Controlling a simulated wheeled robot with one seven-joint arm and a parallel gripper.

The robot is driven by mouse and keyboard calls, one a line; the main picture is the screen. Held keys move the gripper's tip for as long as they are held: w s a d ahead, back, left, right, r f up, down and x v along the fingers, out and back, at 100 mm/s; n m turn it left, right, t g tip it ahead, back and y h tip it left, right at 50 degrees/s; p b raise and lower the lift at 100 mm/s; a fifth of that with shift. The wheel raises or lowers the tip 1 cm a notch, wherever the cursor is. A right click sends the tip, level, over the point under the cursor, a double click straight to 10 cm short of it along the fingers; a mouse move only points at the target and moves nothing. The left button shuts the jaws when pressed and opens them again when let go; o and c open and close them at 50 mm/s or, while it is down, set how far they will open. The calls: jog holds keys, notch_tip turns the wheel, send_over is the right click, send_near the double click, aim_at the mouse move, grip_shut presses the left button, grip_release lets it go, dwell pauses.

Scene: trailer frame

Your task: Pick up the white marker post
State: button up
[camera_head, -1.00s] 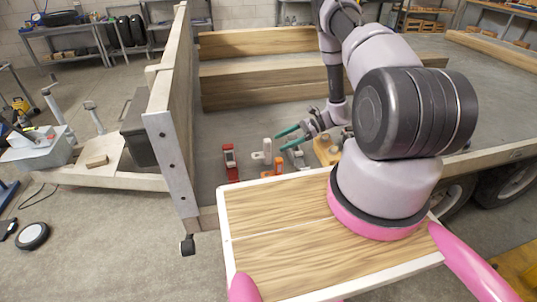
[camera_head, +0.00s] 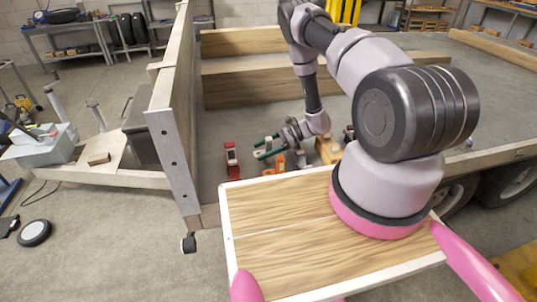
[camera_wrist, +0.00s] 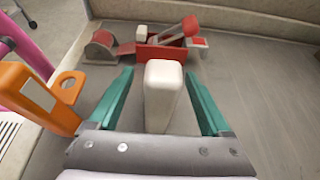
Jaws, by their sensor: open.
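The white marker post (camera_wrist: 163,92) stands in the middle of the wrist view, a pale block with a rounded top. In the head view only a small part of the white post (camera_head: 266,147) shows between my fingers. My gripper (camera_wrist: 159,74) is open, with one green finger on each side of the post. Gaps show between the post and both fingers, and the post's lower end is hidden by the gripper body. In the head view my gripper (camera_head: 257,148) is low over the trailer floor.
An orange part with a ring (camera_wrist: 40,95) is close outside my left finger in the wrist view. Red and grey parts (camera_wrist: 165,52) lie beyond the post. A red part (camera_head: 231,160) and a wooden block (camera_head: 328,150) flank the gripper. The trailer side board (camera_head: 172,115) rises left.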

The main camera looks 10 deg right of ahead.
grip_shut()
